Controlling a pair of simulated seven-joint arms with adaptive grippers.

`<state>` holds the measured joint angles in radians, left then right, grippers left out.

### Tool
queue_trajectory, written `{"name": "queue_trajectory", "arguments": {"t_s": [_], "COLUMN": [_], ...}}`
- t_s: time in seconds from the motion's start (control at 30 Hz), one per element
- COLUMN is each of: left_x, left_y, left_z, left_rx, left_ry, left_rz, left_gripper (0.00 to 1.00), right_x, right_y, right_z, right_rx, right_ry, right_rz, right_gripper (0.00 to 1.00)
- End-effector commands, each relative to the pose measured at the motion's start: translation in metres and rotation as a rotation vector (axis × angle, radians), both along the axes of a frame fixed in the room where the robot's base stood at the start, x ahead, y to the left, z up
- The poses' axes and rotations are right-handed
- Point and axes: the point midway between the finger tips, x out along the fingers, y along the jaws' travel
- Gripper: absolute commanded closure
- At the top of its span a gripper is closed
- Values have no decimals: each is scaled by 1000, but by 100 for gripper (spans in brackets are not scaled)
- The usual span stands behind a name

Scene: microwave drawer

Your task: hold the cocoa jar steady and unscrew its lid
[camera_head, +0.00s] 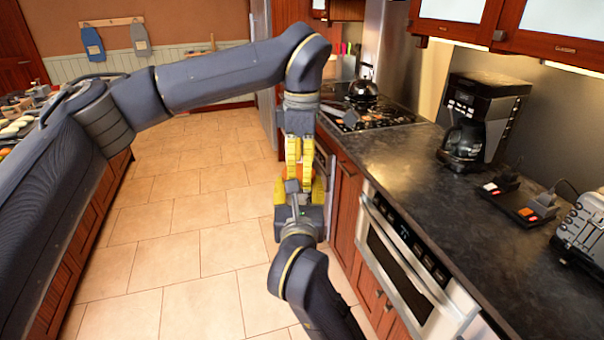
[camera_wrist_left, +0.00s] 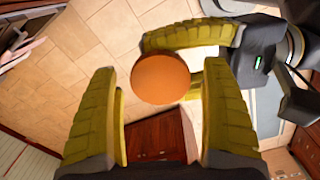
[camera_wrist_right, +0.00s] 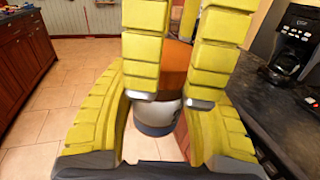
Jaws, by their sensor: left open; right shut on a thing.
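The cocoa jar (camera_wrist_right: 158,117) has a white body with a blue band low down. Its round orange lid (camera_wrist_left: 160,78) faces the left wrist camera and also shows in the right wrist view (camera_wrist_right: 174,66). My right gripper (camera_head: 305,185) comes from below in the head view and is shut around the jar body. My left gripper (camera_head: 299,162) points down from above, open, with a finger on either side of the lid. In the left wrist view there is a gap between these fingers and the lid. In the head view the fingers mostly hide the jar.
The jar is held in the air over the tiled floor (camera_head: 190,250). To the right is a dark counter (camera_head: 400,160) with an oven (camera_head: 405,265) below it. A coffee maker (camera_head: 482,120), a toaster (camera_head: 585,235) and a kettle (camera_head: 363,88) on the stove stand there.

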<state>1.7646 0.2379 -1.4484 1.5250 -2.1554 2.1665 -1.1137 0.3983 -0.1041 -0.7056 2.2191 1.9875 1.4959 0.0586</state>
Motion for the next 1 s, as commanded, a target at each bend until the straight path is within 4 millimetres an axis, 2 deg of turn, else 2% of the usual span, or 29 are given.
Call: {"name": "queue_trajectory", "arguments": {"t_s": [0.13, 0.47, 0.6, 0.77, 1.0], "left_x": [0, 0, 3, 3, 3], "left_y": [0, 0, 5, 7, 9], "left_z": [18, 36, 53, 62, 71], "left_rx": [1, 0, 15, 25, 33], "left_ry": [-2, -9, -37, -35, -27], "left_rz": [1, 0, -8, -211, -583], "left_gripper": [19, 17, 17, 17, 17], "right_x": [0, 0, 0, 0, 0], "right_y": [0, 0, 0, 0, 0], "right_z": [0, 1, 1, 0, 0], "right_rx": [0, 0, 0, 0, 0], "right_ry": [-1, -1, -1, -1, -1], "right_rz": [0, 0, 0, 0, 0], "right_gripper": [100, 100, 100, 100, 100]}}
